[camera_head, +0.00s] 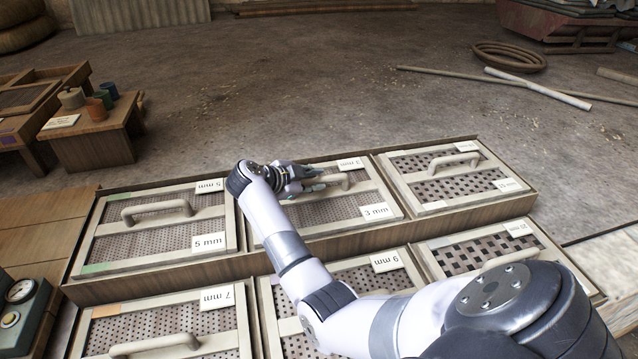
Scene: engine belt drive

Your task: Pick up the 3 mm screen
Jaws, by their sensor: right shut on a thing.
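The 3 mm screen (335,208) is a light-framed panel with a fine perforated sheet. It sits in the middle of the far row, with "3 mm" labels on its front and back right corners. My right gripper (318,183) is at the handle (345,180) on top of this screen and is shut on it. My arm and wrist cover the screen's left part and part of the handle. The screen appears to lie in its wooden rack (420,222). My left gripper is not in view.
The 5 mm screen (160,228) lies to the left, and a coarser screen (455,178) to the right. The near row holds the 7 mm screen (170,325), the 9 mm screen (345,278) and another coarse screen (480,250). The floor beyond is open, with poles (540,88) and a hose coil (510,56).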

